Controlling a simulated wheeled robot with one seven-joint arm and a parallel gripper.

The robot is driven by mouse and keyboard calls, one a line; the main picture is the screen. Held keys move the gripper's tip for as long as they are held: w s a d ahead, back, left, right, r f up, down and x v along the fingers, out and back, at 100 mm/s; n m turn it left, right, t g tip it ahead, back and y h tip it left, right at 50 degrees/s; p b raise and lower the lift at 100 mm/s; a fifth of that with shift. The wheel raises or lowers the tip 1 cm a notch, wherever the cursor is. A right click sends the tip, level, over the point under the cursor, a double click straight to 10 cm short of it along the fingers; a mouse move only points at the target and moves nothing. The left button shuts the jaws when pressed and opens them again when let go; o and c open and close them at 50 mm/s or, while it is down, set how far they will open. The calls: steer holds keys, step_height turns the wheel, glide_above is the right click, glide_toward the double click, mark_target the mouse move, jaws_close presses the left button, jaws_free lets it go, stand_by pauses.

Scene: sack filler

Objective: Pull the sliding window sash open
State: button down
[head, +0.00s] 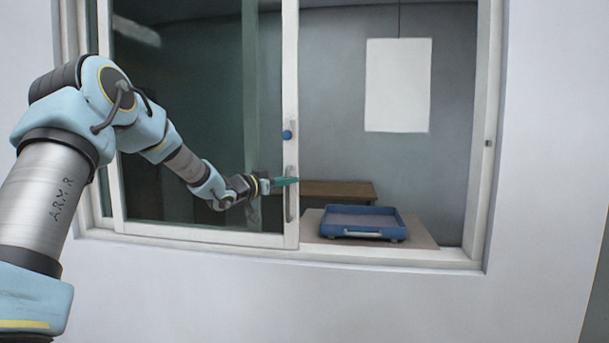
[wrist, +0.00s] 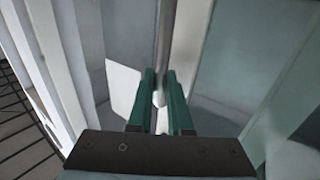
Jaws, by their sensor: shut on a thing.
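The sliding window sash (head: 290,70) has a white frame and dark glass and stands over the left part of the window. A slim upright pull handle (head: 291,205) is on its right stile, below a round blue knob (head: 287,135). My gripper (head: 290,181) reaches this handle from the left. In the wrist view, the green fingers of my gripper (wrist: 163,97) are closed around an upright grey bar (wrist: 165,40), the handle. The fingers hide part of the bar. To the right of the sash, the window shows a clear view into the room.
A blue tray (head: 362,211) with a pale handle sits on a board (head: 425,238) behind the window's right part. A brown wooden bench (head: 337,187) stands behind it. A white panel (head: 398,85) hangs on the back wall. The white window frame (head: 488,150) bounds the right side.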

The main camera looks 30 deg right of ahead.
steer(key=shift+w+a, duration=0.3)
steer(key=shift+a, duration=0.05)
steer(key=c, duration=1.1)
jaws_free()
steer(key=b+v, duration=0.3)
steer(key=v, duration=0.8)
steer(key=shift+b, duration=0.3)
